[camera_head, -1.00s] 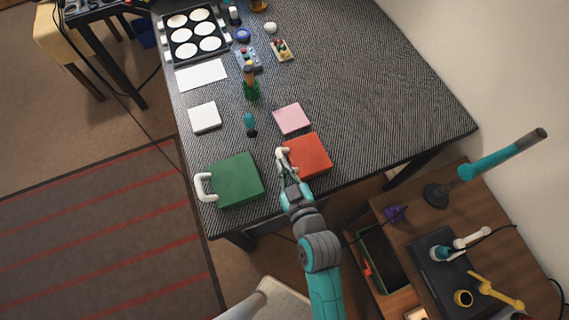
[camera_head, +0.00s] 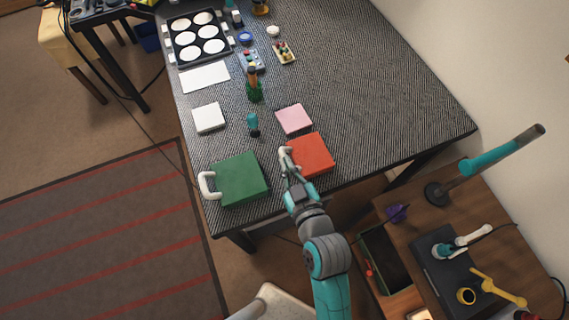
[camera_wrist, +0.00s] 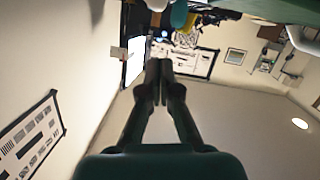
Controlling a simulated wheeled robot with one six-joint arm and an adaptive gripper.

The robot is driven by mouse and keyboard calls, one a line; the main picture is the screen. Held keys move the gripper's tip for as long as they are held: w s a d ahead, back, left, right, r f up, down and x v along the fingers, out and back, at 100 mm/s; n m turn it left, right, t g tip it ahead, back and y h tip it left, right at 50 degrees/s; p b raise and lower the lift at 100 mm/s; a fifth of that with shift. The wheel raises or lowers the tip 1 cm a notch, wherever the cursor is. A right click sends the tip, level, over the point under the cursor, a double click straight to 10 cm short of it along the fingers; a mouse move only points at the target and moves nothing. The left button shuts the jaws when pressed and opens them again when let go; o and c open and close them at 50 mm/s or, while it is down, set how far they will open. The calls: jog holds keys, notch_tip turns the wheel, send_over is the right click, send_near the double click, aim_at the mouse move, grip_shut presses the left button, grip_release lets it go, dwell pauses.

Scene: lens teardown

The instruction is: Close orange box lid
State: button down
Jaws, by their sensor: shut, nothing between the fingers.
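The orange box (camera_head: 311,155) stands near the front edge of the striped table, its red-orange top lying flat as far as I can see. A white handle (camera_head: 284,160) sits at its left side. My gripper (camera_head: 288,172) is at the box's front left corner, by the handle; I cannot tell whether it touches. In the wrist view my gripper (camera_wrist: 158,72) has its fingers together with nothing between them. The orange box does not show in the wrist view.
A green box (camera_head: 240,180) with a white handle stands just left. A pink pad (camera_head: 294,119) lies behind the orange box, and a white pad (camera_head: 208,118) farther left. The table's right part is clear. A wooden side table (camera_head: 470,215) stands at the right.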

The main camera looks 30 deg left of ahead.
jog(key=v, duration=0.8)
jog(key=s+d+f+m+t+h, duration=0.2)
jog(key=s+d+m+h, duration=0.1)
jog(key=d, duration=0.6)
jog(key=s+d+f+m+t+h, duration=0.2)
jog(key=s+d+m+h, duration=0.15)
jog(key=d, duration=0.55)
jog(key=s+d+r+m+h, duration=0.3)
jog(key=s+d+m+h, duration=0.2)
jog(key=s+d, duration=0.4)
jog(key=shift+s+d+r+m+t, duration=0.15)
jog(key=shift+s+m+t, duration=0.2)
jog(key=shift+s, duration=1.25)
